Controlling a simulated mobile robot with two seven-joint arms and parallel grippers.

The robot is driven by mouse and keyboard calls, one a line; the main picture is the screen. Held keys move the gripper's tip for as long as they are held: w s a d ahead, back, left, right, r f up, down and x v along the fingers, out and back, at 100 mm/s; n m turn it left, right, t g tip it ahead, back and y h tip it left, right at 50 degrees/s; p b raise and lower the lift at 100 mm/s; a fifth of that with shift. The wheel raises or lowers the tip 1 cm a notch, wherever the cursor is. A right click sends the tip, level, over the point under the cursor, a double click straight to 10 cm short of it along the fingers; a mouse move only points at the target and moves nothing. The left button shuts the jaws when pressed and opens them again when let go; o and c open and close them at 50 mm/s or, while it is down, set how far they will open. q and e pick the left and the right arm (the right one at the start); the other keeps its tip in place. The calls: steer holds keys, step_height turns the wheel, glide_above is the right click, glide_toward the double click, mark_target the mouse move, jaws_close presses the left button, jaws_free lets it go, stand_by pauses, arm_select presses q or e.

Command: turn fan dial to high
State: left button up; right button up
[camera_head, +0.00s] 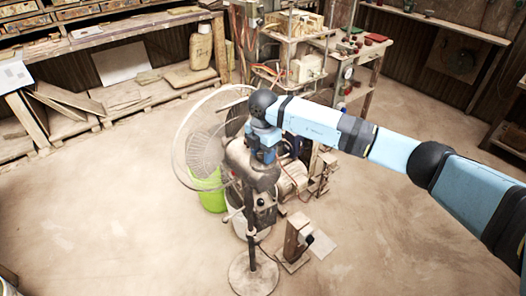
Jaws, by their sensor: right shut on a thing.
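A standing fan has a round wire cage (198,145) facing left, a dark pole (251,235) and a round base (253,276) on the floor. My right arm reaches in from the right. My right gripper (263,156) points down at the fan's dark housing, right beside the cage. It is shut on a small part there that looks to be the fan dial; the fingers and wrist hide it, and its setting cannot be read. My left gripper is not in view.
A green bucket (211,190) stands behind the cage. A machine with a motor (292,178) sits close behind the pole, and a small wooden stand (297,240) is at its right. Shelves and workbenches line the back. The floor at left and front is clear.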

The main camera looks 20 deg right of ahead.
steer(key=shift+m, duration=0.6)
steer(key=o, duration=0.9)
steer(key=shift+o, duration=0.2)
step_height(320, 180, up, 14)
steer(key=b, duration=0.2)
steer(key=shift+f, duration=0.1)
